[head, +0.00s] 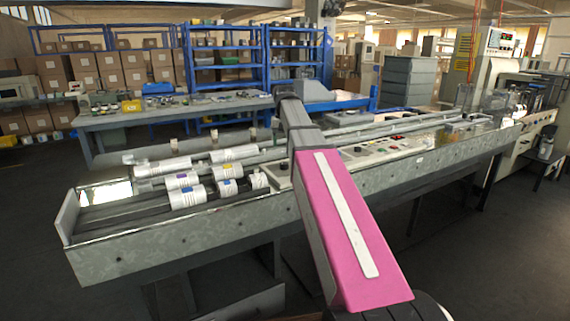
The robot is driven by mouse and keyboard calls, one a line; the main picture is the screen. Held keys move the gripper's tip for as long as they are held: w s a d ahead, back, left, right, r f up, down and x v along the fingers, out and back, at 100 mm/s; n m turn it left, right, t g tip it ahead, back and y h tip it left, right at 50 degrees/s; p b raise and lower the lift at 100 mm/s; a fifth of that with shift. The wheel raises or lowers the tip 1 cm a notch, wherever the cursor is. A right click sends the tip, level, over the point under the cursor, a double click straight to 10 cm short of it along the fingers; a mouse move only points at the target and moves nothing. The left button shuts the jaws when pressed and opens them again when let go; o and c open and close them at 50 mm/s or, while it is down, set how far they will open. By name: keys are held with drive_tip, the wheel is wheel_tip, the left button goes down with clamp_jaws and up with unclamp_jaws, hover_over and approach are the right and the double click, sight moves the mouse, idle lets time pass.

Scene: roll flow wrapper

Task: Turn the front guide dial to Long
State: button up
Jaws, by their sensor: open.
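The long grey roll flow wrapper (230,219) runs from the front left to the back right. A pale control panel (378,152) lies along its near top edge, with small dark knobs, buttons and a red display (397,137). My arm crosses in front of the panel and hides part of it. A small dark knob (283,166) shows on a pale plate just left of my arm. I cannot tell which knob is the front guide dial, nor read any Long mark. My gripper is not visible; only my arm links show.
Several white wrapped rolls (187,196) lie on the machine's left end. Behind stands a long grey workbench (180,109) with small items on it. Blue shelves (212,62) and stacked cartons (120,70) line the back. The dark floor at front left is open.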

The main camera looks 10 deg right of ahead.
sight(284, 163)
wheel_tip(284, 163, down, 9)
idle(0.4)
drive_tip(key=c, duration=0.9)
